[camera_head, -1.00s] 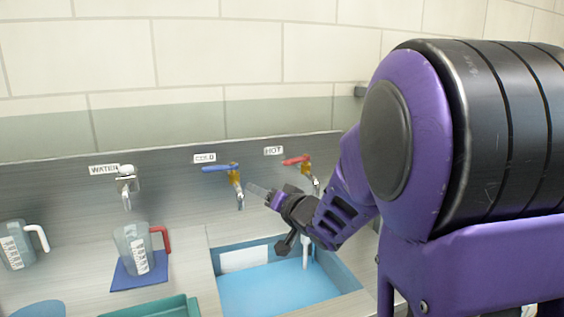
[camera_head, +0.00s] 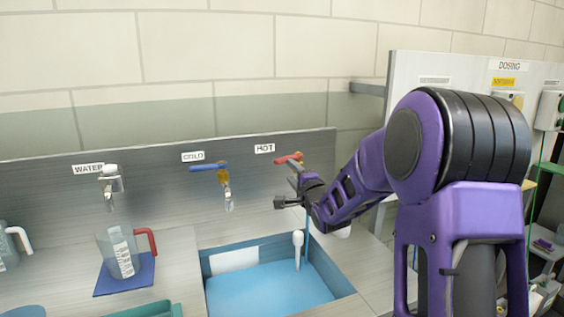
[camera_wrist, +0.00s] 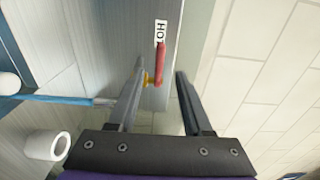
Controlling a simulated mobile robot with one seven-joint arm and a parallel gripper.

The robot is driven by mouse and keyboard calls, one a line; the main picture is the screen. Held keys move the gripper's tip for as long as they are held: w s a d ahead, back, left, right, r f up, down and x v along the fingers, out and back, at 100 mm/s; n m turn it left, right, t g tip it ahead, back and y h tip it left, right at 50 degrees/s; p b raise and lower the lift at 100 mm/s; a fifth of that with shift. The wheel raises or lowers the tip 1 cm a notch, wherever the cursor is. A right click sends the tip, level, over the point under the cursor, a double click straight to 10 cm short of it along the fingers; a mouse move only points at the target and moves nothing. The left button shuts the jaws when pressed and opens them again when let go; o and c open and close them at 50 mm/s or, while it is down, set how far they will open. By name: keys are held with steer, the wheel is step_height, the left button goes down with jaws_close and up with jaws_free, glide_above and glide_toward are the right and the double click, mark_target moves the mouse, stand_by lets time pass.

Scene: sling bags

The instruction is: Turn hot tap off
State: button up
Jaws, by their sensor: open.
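The hot tap has a red lever (camera_head: 289,158) beneath the HOT label on the metal back panel. Its brass body is mostly hidden by my gripper in the head view. My gripper (camera_head: 284,191) is open just below and in front of this lever. In the wrist view the red lever (camera_wrist: 160,66) shows between the two open fingers of my gripper (camera_wrist: 161,70), nearer the left finger. I cannot tell whether a finger touches it. A thin blue vertical streak (camera_head: 308,222) shows below my gripper; I cannot tell whether it is running water.
The cold tap with its blue lever (camera_head: 208,168) is to the left, and the water tap (camera_head: 110,180) farther left. A blue sink (camera_head: 265,290) lies below, with a white upright piece (camera_head: 298,248). A jug with a red handle (camera_head: 122,252) stands on a blue mat (camera_head: 103,284).

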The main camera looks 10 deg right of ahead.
mark_target(283, 163)
steer(key=w, duration=0.3)
steer(key=w+a, duration=0.1)
steer(key=w, duration=0.6)
steer(key=shift+a, duration=0.25)
steer(key=shift+c, duration=0.3)
jaws_close()
stand_by(0.7)
